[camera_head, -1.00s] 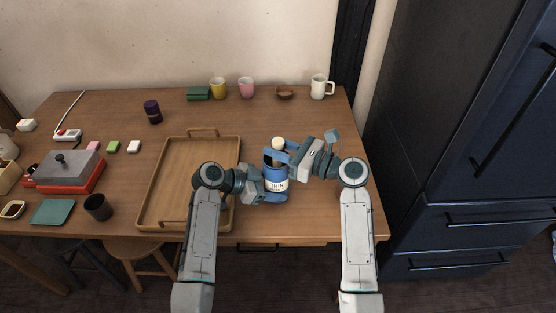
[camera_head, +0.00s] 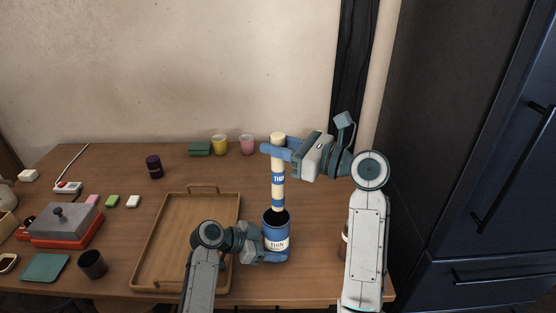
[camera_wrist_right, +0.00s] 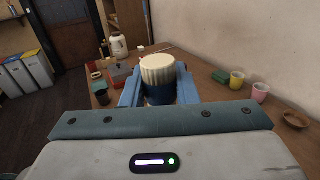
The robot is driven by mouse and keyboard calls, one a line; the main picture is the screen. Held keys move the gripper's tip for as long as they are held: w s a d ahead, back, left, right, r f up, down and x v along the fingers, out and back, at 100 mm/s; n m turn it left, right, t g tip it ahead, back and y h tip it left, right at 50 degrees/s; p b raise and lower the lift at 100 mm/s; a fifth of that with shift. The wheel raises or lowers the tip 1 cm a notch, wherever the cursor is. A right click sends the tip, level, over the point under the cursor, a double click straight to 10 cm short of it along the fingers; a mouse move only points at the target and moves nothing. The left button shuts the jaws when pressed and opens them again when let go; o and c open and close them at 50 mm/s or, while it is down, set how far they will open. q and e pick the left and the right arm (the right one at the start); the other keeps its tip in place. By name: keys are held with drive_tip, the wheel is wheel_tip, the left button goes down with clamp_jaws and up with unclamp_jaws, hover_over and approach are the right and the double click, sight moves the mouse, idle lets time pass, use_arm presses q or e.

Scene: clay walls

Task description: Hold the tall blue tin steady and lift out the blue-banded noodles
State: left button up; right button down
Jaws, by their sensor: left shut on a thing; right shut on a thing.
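The tall blue tin (camera_head: 276,243) stands upright near the front of the table, with a pale label and a dark open top. My left gripper (camera_head: 272,256) is shut on the tin's lower part from the left. The noodles (camera_head: 278,196) are a pale upright bundle with a blue band, above the tin's mouth; their lower end is at or just over the rim, and I cannot tell which. My right gripper (camera_head: 277,150) is shut on the bundle near its top. In the right wrist view the pale top of the noodles (camera_wrist_right: 158,66) shows between the blue fingers.
A wooden tray (camera_head: 153,254) lies just left of the tin. Green, yellow (camera_head: 219,145) and pink (camera_head: 247,145) things stand at the back. A dark purple jar (camera_head: 154,167) and a red-based grey-lidded box (camera_head: 66,225) are further left.

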use_arm(q)
drive_tip(key=o, duration=0.8)
drive_tip(key=shift+o, duration=0.2)
